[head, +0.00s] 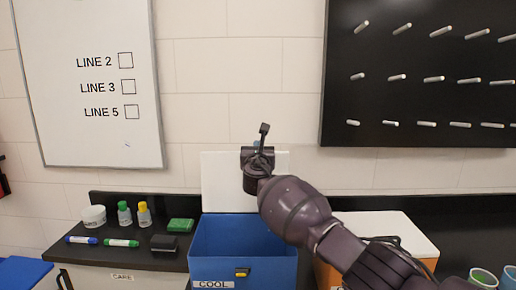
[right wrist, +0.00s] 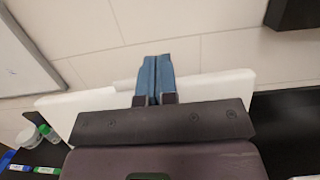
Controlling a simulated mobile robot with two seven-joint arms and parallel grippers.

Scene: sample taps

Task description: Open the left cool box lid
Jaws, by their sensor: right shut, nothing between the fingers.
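The left cool box (head: 220,250) is blue, with "COOL" on its front and a latch on that face. Its white lid (head: 221,185) stands raised at the back, near the wall, and the box is open at the top. My right gripper (head: 257,145) is at the lid's upper edge, in front of part of it. Its blue fingers are together and empty in the right wrist view (right wrist: 157,78), with the white lid (right wrist: 215,86) behind them. I cannot tell whether they touch the lid. My left gripper is not in view.
An orange box (head: 325,273) with a white lid (head: 390,228) stands to the right, partly behind my right arm. Bottles, markers, a green sponge (head: 181,225) and a dark block (head: 164,244) lie on the dark counter at left. A pegboard (head: 420,100) hangs above right.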

